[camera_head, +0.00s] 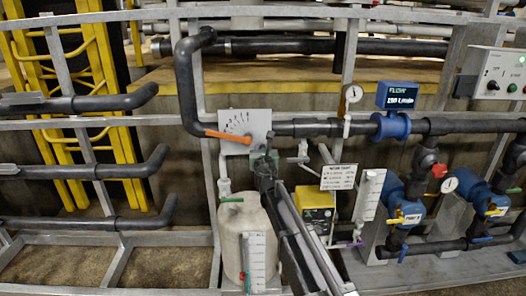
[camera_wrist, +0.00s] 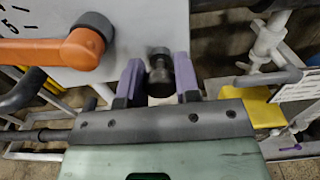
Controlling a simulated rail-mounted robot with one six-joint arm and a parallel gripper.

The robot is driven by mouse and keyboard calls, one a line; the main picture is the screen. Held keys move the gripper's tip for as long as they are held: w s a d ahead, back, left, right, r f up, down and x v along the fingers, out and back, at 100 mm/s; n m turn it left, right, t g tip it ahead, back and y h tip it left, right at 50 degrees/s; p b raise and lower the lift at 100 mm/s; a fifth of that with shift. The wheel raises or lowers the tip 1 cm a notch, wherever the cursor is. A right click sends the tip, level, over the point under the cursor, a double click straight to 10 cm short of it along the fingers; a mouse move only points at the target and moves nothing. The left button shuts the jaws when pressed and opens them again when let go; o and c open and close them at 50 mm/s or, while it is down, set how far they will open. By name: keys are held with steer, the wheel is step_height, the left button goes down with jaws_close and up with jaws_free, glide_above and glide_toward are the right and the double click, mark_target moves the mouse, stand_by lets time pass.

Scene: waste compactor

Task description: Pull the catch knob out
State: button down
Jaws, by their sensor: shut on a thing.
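The catch knob (camera_wrist: 160,66) is a small dark knob near the lower right edge of a pale dial plate (camera_head: 236,120). In the wrist view it sits between the two purple-grey fingers of my gripper (camera_wrist: 157,76), which are shut on it. An orange lever (camera_head: 226,136) with a dark pivot cap lies across the plate; it also shows left of the knob in the wrist view (camera_wrist: 50,50). In the head view my gripper (camera_head: 266,150) is at the plate's lower right corner and hides the knob.
A dark pipe (camera_head: 310,128) runs right from the plate to a blue flow meter (camera_head: 392,126). A white tank (camera_head: 230,240) stands below. A yellow box (camera_head: 318,209) and a text sign (camera_head: 338,177) are right of my arm. Grey rails cross the scene.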

steer(key=shift+s, duration=0.65)
steer(key=c, duration=0.8)
jaws_free()
steer(key=shift+c, duration=0.2)
steer(key=s, duration=1)
steer(key=shift+s+d, duration=0.35)
